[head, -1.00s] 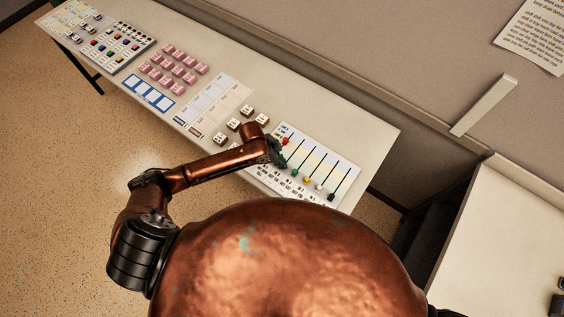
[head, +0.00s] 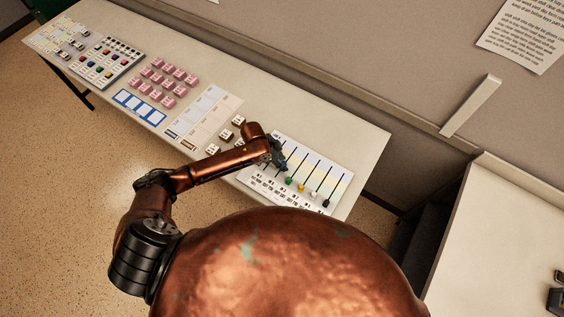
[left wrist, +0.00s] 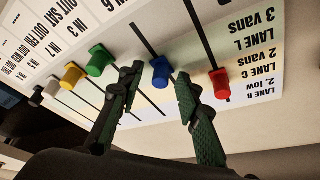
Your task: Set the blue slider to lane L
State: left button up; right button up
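The blue slider (left wrist: 160,72) is a small knob on a slot of the white slider board (left wrist: 225,20) in the left wrist view. My left gripper (left wrist: 158,78) is open, with one dark finger on each side of the blue knob and gaps visible between. The printed words "LANE L", "LANE C" and "LANE R" (left wrist: 262,42) run along the board's edge beyond the red slider (left wrist: 220,84). In the head view my left gripper (head: 278,158) is over the board (head: 338,172) and hides the blue and red knobs. My right gripper is not in view.
Green (left wrist: 98,62), yellow (left wrist: 71,75) and paler knobs sit on neighbouring slots, the green one close to a finger. White cubes (head: 226,134), pink blocks (head: 160,91) and a button panel (head: 105,62) are on the desk. The desk's right end (head: 375,140) is clear.

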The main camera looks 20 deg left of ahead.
pick_arm(q)
jog(key=shift+r, duration=0.1)
jog(key=v, duration=1.2)
